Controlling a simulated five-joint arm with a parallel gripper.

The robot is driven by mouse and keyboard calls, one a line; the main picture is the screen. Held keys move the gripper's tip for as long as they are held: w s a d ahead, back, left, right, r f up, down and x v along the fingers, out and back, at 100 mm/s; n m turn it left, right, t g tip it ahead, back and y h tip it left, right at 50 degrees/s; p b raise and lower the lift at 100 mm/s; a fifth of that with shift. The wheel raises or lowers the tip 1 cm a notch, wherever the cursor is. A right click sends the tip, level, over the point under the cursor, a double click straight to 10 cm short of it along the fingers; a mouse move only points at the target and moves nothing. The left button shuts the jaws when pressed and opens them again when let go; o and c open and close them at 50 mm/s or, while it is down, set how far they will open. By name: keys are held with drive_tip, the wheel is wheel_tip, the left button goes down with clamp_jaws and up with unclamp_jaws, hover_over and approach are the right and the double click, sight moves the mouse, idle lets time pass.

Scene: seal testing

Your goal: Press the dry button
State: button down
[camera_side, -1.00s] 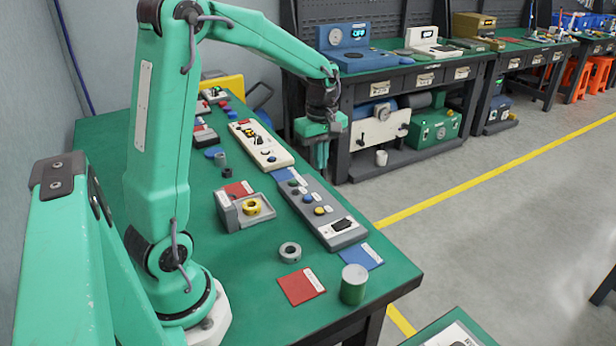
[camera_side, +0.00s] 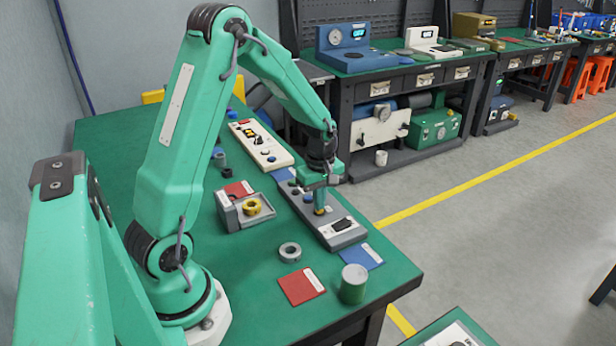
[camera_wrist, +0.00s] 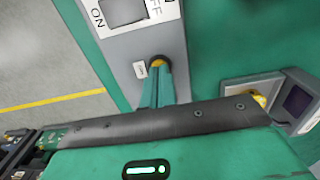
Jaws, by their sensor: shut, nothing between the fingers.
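The grey control panel (camera_side: 350,235) lies on the green bench, with a row of round buttons and a dark switch marked ON and OFF. Its yellow button (camera_side: 319,211) is directly under my gripper (camera_side: 320,203). In the wrist view the yellow button (camera_wrist: 158,62) shows just beyond the tips of my gripper (camera_wrist: 157,75). The tips look at or very close to it; I cannot tell if it is pressed. A small white label (camera_wrist: 140,69) sits beside it, too small to read surely. My gripper is shut and empty, pointing down. The panel's far buttons are partly hidden behind it.
A grey fixture (camera_side: 232,212) holding a yellow ring (camera_side: 251,207) stands left of the panel. A grey ring (camera_side: 290,252), red card (camera_side: 301,286), green cylinder (camera_side: 353,284) and blue card (camera_side: 366,257) lie nearer. A cream panel (camera_side: 262,145) lies behind.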

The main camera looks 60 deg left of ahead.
drive_tip(key=shift+f, duration=0.15)
drive_tip(key=shift+s+f, duration=0.1)
drive_tip(key=shift+f, duration=0.9)
drive_tip(key=shift+r, duration=0.15)
wheel_tip(320, 180, up, 15)
drive_tip(key=shift+w, duration=0.3)
idle(0.8)
drive_tip(key=s+d+r+m+t, duration=0.2)
drive_tip(key=s+d+r+m, duration=0.2)
drive_tip(key=s+d+m, duration=0.3)
drive_tip(key=s+d+r+m+t, duration=0.3)
drive_tip(key=s+d+m, duration=0.3)
drive_tip(key=s+m, duration=0.3)
drive_tip(key=shift+s+d+r+m+t, duration=0.25)
drive_tip(key=shift+d+r+m, duration=0.2)
drive_tip(key=shift+m, duration=0.55)
